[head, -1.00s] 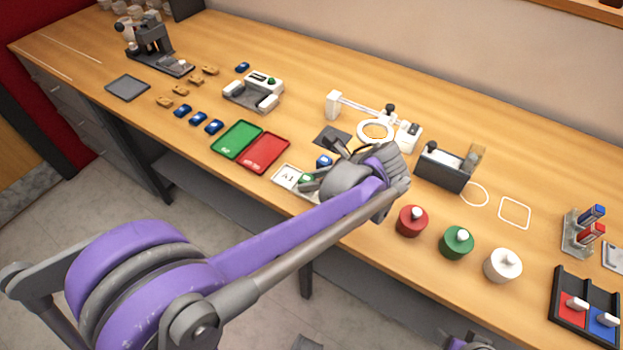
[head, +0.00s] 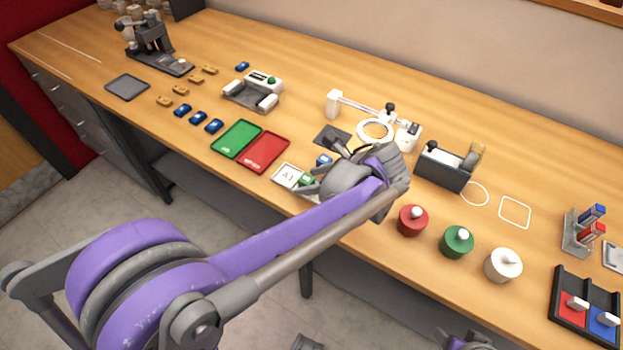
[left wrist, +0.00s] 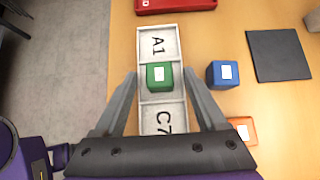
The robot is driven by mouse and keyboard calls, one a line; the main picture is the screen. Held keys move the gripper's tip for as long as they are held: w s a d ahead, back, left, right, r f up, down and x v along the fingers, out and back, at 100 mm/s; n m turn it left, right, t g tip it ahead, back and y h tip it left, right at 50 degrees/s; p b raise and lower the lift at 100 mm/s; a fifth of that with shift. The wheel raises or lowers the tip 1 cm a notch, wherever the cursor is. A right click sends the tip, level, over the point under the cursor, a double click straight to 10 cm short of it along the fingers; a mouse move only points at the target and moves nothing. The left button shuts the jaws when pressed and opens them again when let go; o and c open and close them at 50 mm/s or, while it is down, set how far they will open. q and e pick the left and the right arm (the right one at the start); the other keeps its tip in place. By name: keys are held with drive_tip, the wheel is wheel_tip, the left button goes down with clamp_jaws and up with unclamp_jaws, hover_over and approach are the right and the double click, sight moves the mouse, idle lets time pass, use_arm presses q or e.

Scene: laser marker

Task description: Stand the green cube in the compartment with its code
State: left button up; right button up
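The green cube (left wrist: 159,75), with a white label too small to read, sits in the middle compartment of the white tray (left wrist: 159,103). The cube hides that compartment's code. The compartments on either side read A1 (left wrist: 158,44) and C7 (left wrist: 162,122) and are empty where I see them. My left gripper (left wrist: 161,82) is open, with one finger on each side of the tray and gaps between the fingers and the cube. In the head view the cube (head: 306,180) shows beside my left gripper (head: 322,167), which hides part of the tray.
A blue cube (left wrist: 223,74) and an orange cube (left wrist: 243,130) stand on the table right of the tray in the wrist view. A dark square pad (left wrist: 279,55) lies beyond the blue one. A red tray (head: 264,152) and red, green and white knobbed cylinders (head: 457,242) are nearby.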

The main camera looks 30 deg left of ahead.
use_arm(q)
drive_tip(key=v, duration=1.1)
drive_tip(key=shift+p, duration=0.45)
drive_tip(key=shift+a, duration=0.1)
drive_tip(key=s+a+f+n+t+h+p, duration=0.1)
drive_tip(key=s+f+n+t+h+p, duration=0.1)
drive_tip(key=s+n, duration=0.5)
drive_tip(key=s+a+f+n+t+h+p, duration=0.1)
drive_tip(key=s+n+h+p, duration=0.4)
drive_tip(key=n, duration=0.6)
drive_tip(key=s+f+t+h, duration=0.1)
drive_tip(key=s+h, duration=0.1)
drive_tip(key=shift+s+f+n+t, duration=0.4)
